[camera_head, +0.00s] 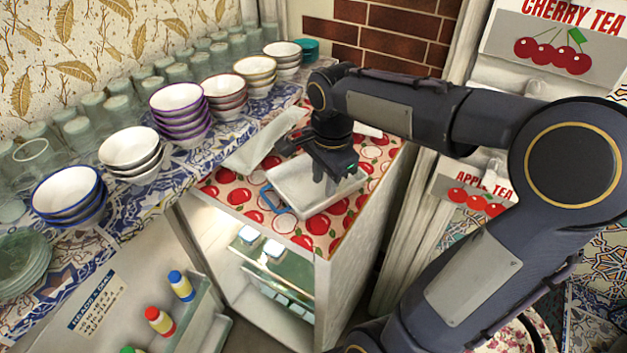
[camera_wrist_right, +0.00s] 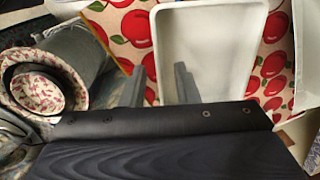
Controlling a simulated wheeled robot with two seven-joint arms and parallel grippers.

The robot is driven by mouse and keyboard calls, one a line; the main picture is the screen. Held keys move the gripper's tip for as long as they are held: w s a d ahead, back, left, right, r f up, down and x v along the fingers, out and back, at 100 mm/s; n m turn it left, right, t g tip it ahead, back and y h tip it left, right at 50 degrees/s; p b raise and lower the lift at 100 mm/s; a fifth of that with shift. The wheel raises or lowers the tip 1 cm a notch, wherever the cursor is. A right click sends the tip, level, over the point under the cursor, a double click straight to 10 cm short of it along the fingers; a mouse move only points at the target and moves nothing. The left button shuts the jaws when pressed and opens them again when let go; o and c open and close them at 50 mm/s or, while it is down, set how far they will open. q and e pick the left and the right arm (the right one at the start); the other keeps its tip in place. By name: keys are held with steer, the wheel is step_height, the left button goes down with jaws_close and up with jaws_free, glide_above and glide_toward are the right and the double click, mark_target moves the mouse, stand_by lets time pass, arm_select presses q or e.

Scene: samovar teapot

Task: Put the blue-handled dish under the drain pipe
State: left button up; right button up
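The white rectangular dish (camera_head: 297,196) lies on the red-and-white fruit-patterned cabinet top, its blue handle (camera_head: 272,201) at the left side. The dish also shows in the right wrist view (camera_wrist_right: 222,60). My right gripper (camera_head: 333,172) is above the dish with its fingers pointing down. In the wrist view its fingers (camera_wrist_right: 160,88) are apart, one over the dish and one beyond its left edge. My left gripper is not in view. I cannot make out a drain pipe.
Stacked bowls (camera_head: 178,108) and glasses line the blue-patterned shelf at left. The patterned cabinet top (camera_head: 229,190) has little free room around the dish. A brick wall (camera_head: 385,35) stands behind. Small red and blue bottles (camera_head: 160,320) sit at the lower left.

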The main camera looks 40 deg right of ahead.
mark_target(324, 201)
steer(key=f+p, duration=0.1)
steer(key=f, duration=0.6)
steer(key=shift+w+f, duration=0.1)
steer(key=shift+w, duration=0.1)
steer(key=shift+c, duration=0.5)
jaws_close()
